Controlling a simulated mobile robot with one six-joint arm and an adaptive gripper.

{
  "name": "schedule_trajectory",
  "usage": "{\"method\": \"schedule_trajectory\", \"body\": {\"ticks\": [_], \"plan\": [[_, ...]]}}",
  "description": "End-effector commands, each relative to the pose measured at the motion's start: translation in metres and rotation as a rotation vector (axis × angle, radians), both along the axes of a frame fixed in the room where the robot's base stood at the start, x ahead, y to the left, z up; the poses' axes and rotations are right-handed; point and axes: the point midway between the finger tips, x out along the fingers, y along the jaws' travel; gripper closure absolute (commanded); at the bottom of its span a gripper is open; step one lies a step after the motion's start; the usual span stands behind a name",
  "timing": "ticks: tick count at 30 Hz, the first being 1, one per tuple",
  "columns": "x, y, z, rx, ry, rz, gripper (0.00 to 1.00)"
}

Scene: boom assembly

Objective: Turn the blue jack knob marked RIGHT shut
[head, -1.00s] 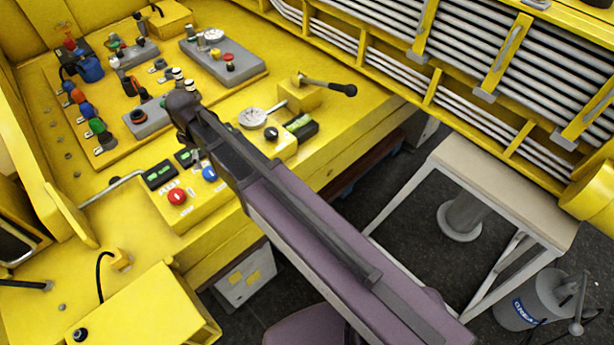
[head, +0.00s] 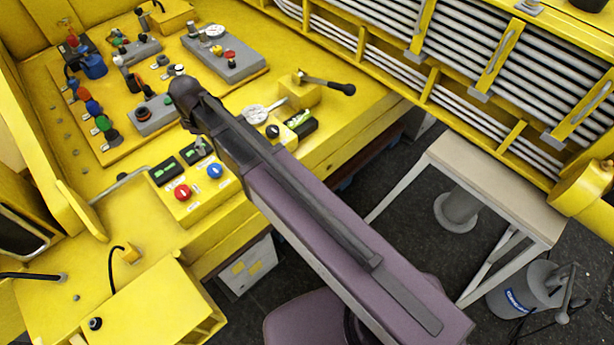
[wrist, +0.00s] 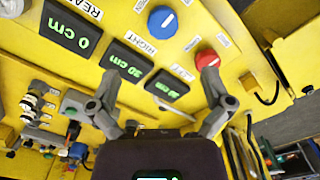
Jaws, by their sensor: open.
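The blue knob (head: 214,171) sits on a yellow control box, to the right of the red knob (head: 182,192). In the wrist view the blue knob (wrist: 163,19) is at the top, with the red knob (wrist: 207,59) lower right. The RIGHT label is by the middle display (wrist: 125,63), which reads 30 cm. My gripper (wrist: 160,75) is open and empty, its two grey fingers spread below the blue knob in the picture and apart from it. In the head view my arm largely hides the gripper.
The REAR display (wrist: 68,26) reads 0 cm; the LEFT display (wrist: 167,86) reads 30 cm. Valves and colored knobs (head: 92,107) crowd the panel at left.

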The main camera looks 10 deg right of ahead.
Motion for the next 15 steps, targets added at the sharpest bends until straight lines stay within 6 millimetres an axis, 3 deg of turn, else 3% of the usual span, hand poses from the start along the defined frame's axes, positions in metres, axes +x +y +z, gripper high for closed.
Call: {"method": "schedule_trajectory", "body": {"ticks": [15], "plan": [[0.0, -0.056, -0.04, 0.0, 0.0, -0.197, 0.0]]}}
